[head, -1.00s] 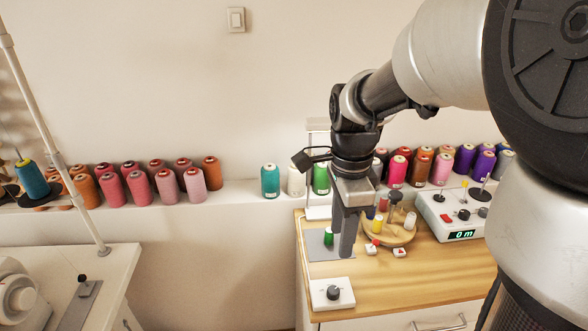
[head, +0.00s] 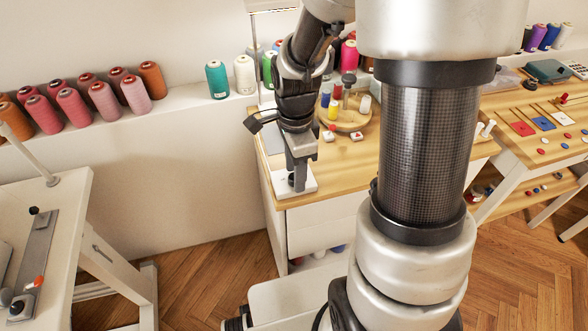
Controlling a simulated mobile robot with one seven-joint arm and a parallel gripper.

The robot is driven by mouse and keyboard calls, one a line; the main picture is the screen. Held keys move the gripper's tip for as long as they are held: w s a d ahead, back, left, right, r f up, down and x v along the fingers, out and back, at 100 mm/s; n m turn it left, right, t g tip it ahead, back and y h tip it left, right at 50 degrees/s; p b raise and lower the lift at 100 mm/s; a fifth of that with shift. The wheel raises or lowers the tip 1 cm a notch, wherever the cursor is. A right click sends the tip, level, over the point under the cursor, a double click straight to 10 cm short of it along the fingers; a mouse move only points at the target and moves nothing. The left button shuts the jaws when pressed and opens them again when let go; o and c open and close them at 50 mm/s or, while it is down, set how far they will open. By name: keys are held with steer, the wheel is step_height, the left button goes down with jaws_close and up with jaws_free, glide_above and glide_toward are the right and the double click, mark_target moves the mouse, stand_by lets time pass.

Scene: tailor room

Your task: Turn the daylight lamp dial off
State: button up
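The lamp's dial box (head: 311,183) is a small white block at the front left corner of the wooden worktop. Its dark knob (head: 292,180) shows only partly between and behind the fingers. My gripper (head: 297,184) points down at the knob, with its fingertips at knob height. I cannot tell whether the fingers touch the knob or how far apart they are. The knob's pointer is hidden. The daylight lamp's pale upper part (head: 273,5) shows at the top edge, and its post stands behind my arm.
A round wooden thread holder (head: 345,122) and small red-and-white pieces (head: 357,136) lie right of my gripper. Thread cones (head: 217,80) line the ledge behind. A white table (head: 60,200) stands at left. Another wooden table (head: 515,140) is at right.

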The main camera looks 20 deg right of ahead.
steer(key=shift+f, duration=0.15)
steer(key=shift+c, duration=0.5)
jaws_close()
steer(key=c, duration=1)
jaws_free()
steer(key=shift+o, duration=0.2)
steer(key=shift+n, duration=0.3)
steer(key=n+p, duration=0.1)
steer(key=n, duration=0.2)
steer(key=shift+n, duration=0.4)
steer(key=n, duration=0.4)
steer(key=shift+n+p, duration=0.3)
steer(key=shift+p, duration=0.1)
steer(key=n+p, duration=0.1)
steer(key=n, duration=0.5)
steer(key=shift+w, duration=0.1)
steer(key=n+p, duration=0.2)
steer(key=n, duration=0.4)
steer(key=shift+a, duration=0.1)
steer(key=shift+n, duration=0.4)
